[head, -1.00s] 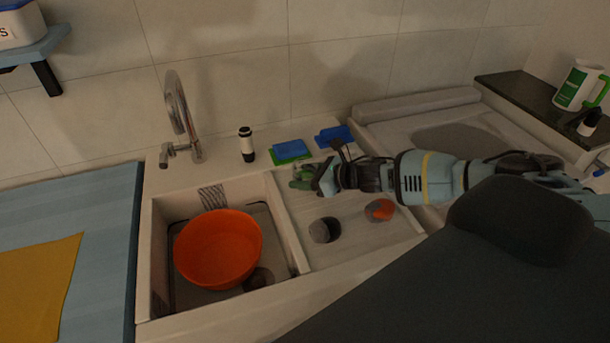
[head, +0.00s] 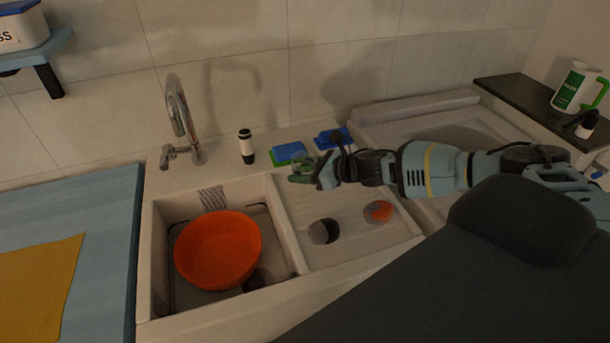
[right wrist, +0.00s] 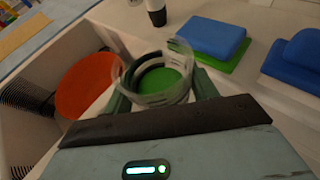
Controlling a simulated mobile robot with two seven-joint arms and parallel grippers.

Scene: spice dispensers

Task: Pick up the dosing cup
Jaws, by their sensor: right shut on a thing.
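The dosing cup, a clear cup with a green bottom (right wrist: 162,82), sits between the two fingers of my right gripper (right wrist: 163,97) in the right wrist view. In the head view the green cup (head: 300,167) shows small at the tip of the right gripper (head: 310,174), above the back part of the drainboard. The right gripper is shut on the cup. The cup looks upright, and I see no contents in it. My left gripper is not in view.
An orange bowl (head: 218,250) stands in the sink basin. On the drainboard (head: 345,255) are a dark grey round cup (head: 323,231) and an orange-grey one (head: 378,211). Blue sponges (head: 289,151) and a black-and-white bottle (head: 246,146) stand behind, near the tap (head: 178,115).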

